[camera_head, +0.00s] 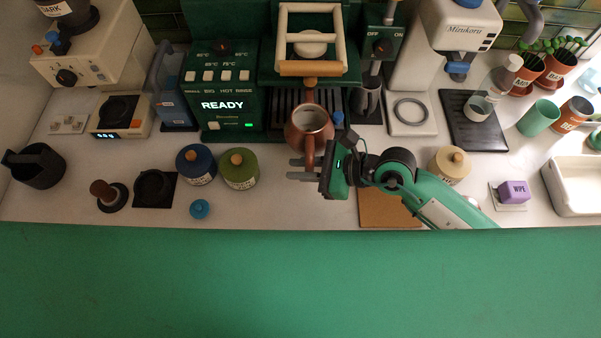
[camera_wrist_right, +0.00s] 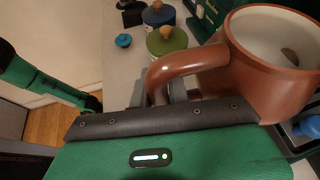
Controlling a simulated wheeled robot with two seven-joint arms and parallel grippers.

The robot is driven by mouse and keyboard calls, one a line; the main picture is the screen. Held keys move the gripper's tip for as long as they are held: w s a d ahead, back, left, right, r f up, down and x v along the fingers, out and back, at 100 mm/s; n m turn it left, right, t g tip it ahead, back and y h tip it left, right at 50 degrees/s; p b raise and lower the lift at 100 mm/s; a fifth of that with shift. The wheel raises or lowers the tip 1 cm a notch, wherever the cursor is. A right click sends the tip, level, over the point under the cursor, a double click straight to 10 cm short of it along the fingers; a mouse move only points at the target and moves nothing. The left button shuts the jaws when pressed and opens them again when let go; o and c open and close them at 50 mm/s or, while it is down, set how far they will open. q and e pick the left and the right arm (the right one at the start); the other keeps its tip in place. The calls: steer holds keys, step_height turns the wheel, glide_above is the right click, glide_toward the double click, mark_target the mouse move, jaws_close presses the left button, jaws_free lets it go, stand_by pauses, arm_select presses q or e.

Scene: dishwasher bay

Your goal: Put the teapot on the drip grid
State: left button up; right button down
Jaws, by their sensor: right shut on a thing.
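The teapot (camera_head: 296,135) is a copper-brown, open-topped pot with a loop handle, upright in the middle of the head view. It also shows large in the right wrist view (camera_wrist_right: 262,75), with a pale inside. My right gripper (camera_head: 308,170) is shut on its handle, which points toward me. The drip grid (camera_head: 280,103) is the dark slatted tray under the green machine, behind the pot. The pot overlaps its front part in the picture; I cannot tell whether they touch.
A blue canister (camera_head: 190,168) and a green canister (camera_head: 240,176) stand left of the pot. A dark-handled cup (camera_head: 367,100) stands right of the grid. The machine's wooden-handled frame (camera_head: 310,68) overhangs the grid. A brown mat (camera_head: 385,210) lies under my right arm.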

mark_target(301, 153)
steer(key=w+b, duration=0.1)
steer(key=w, duration=0.1)
steer(key=w+f+b, duration=0.1)
steer(key=w, duration=0.1)
steer(key=shift+w+f, duration=0.2)
steer(key=shift+w, duration=0.05)
steer(key=w+b, duration=0.2)
steer(key=w, duration=0.4)
steer(key=shift+w, duration=0.4)
steer(key=shift+f+b, duration=0.7)
steer(key=shift+b, duration=0.2)
steer(key=shift+s+f+b, duration=0.1)
steer(key=shift+f+b, duration=0.25)
stand_by(0.4)
steer(key=c, duration=1.3)
jaws_free()
